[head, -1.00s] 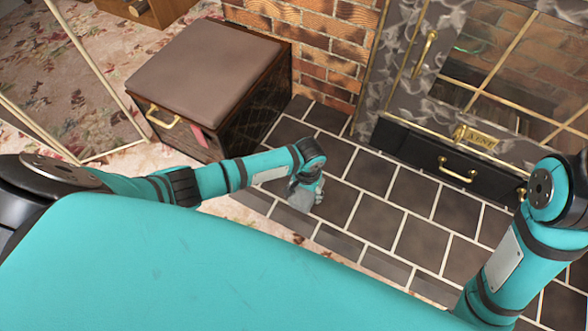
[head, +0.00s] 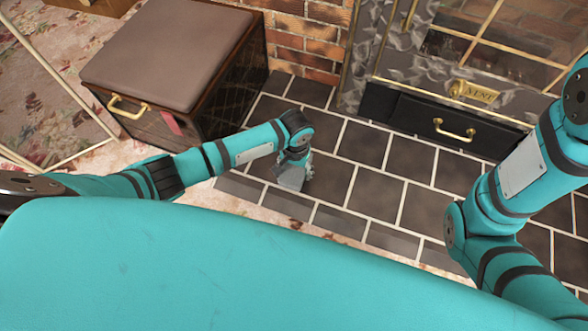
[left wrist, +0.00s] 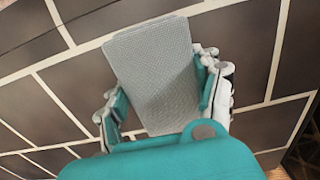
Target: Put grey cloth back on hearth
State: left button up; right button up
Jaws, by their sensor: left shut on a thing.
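The grey cloth (left wrist: 152,65) is a flat, folded rectangle with a woven texture, held between the fingers of my left gripper (left wrist: 160,103) in the left wrist view. The left gripper (head: 298,165) is shut on it. In the head view the cloth (head: 291,176) is a small grey patch at the gripper, over the dark tiled hearth (head: 362,142). I cannot tell whether the cloth touches the tiles. My right arm is at the right of the head view, but its gripper is out of view.
A brown box with a padded lid (head: 170,50) stands left of the hearth. The fireplace front with a black drawer (head: 425,125) and brass handle is behind the hearth. Floral carpet (head: 40,80) lies to the left. The hearth's middle is clear.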

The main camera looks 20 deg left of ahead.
pick_arm(q)
jog(key=shift+f, duration=0.1)
jog(key=shift+f, duration=0.5)
jog(key=o, duration=1.6)
